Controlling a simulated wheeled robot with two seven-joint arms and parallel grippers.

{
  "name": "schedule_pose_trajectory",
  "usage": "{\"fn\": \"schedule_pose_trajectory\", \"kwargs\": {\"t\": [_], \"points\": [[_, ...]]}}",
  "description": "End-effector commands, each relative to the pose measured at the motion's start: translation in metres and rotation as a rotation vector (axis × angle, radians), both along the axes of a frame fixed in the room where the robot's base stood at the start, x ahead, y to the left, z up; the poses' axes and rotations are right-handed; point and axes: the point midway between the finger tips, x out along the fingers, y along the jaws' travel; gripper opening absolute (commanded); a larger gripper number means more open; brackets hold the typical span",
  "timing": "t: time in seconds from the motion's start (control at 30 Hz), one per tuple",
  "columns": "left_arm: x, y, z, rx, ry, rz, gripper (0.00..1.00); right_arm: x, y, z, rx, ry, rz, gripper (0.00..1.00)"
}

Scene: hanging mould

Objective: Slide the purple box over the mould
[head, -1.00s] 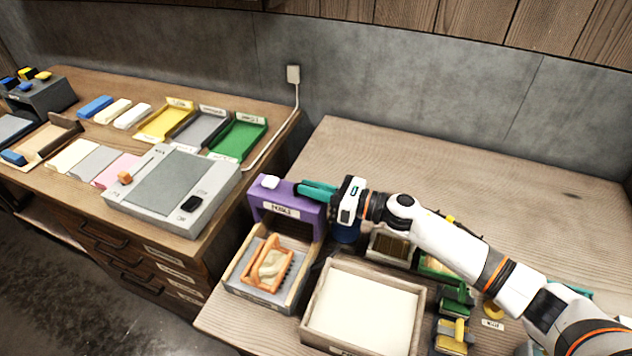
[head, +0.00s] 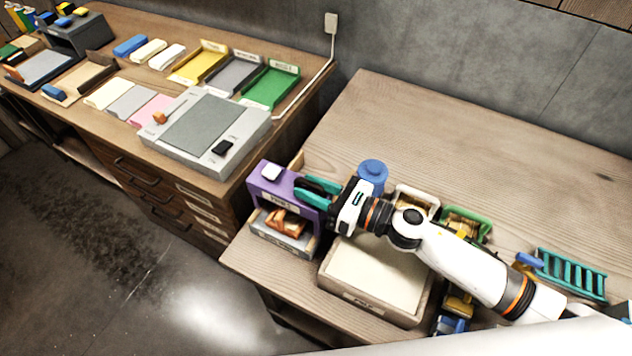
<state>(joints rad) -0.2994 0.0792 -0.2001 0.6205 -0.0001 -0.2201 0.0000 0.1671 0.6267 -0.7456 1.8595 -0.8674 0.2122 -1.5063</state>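The purple box (head: 284,197) stands at the left end of the right-hand table, with a white pad on its top and a label on its front. It now stands over the rear part of the grey tray (head: 283,238). The orange mould (head: 288,222) lies in that tray, partly under the box's front opening. My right gripper (head: 318,190), with teal fingers, is at the box's right side; the fingertips are against or very near it, and I cannot tell whether they grip it. My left gripper is not in view.
A wooden tray of pale material (head: 378,277) sits right of the box. A blue round container (head: 372,172), a green bin (head: 466,224) and a teal rack (head: 571,274) stand further right. The back of the table is clear. A grey machine (head: 206,132) is on the left bench.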

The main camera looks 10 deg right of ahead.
Motion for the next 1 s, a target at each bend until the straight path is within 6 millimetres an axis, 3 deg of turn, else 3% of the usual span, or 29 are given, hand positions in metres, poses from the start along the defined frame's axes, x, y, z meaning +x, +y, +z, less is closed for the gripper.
{"fn": "schedule_pose_trajectory", "kwargs": {"t": [0.37,0.8,1.0], "points": [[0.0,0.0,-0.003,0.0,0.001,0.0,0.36,-0.001,-0.006,0.0,-0.001,-0.005,-0.005,0.33],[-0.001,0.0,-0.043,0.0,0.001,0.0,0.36,-0.051,-0.075,-0.004,-0.005,-0.003,-0.003,0.33],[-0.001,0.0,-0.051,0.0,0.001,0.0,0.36,-0.063,-0.093,-0.001,-0.001,-0.003,-0.003,0.33]]}}
